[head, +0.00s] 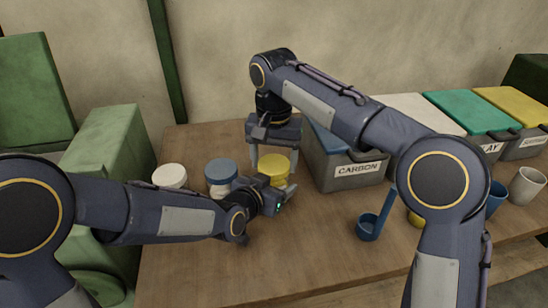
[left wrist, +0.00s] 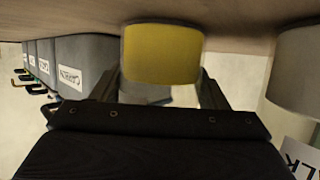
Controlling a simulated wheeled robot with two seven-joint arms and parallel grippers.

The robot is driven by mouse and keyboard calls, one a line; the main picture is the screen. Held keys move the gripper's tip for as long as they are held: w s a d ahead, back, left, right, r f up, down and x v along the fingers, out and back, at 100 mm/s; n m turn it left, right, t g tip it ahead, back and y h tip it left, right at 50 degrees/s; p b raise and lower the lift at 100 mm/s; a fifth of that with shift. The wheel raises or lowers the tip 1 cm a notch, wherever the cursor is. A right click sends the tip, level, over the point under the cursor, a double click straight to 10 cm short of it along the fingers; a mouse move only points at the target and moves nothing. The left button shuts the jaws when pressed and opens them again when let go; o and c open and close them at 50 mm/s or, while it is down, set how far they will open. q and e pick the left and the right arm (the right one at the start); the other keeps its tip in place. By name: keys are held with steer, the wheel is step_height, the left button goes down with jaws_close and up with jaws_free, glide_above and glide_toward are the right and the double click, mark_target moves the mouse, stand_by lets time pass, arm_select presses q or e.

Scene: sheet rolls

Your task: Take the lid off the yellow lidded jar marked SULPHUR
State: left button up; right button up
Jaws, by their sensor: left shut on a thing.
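The yellow lidded jar (head: 273,171) stands on the table, its round yellow top showing in the head view. A yellow rounded face of it (left wrist: 162,55) fills the gap between my left fingers in the left wrist view; no SULPHUR marking is readable. My left gripper (head: 277,185) is low at the jar's near side, shut on the jar, which hides its lower part in the head view. My right gripper (head: 274,160) points down from above, its fingers apart on either side of the yellow lid, appearing open. Contact with the lid cannot be told.
A blue-lidded jar (head: 221,172) and a white-lidded jar (head: 170,176) stand to the left. A bin labelled CARBON (head: 345,173) and a teal-lidded bin (head: 470,113) stand to the right. A blue scoop (head: 369,228) and a pale cup (head: 526,186) are nearer. The table's front middle (head: 220,265) is clear.

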steer(key=c, duration=0.6)
steer(key=n, duration=0.3)
steer(key=o, duration=1.1)
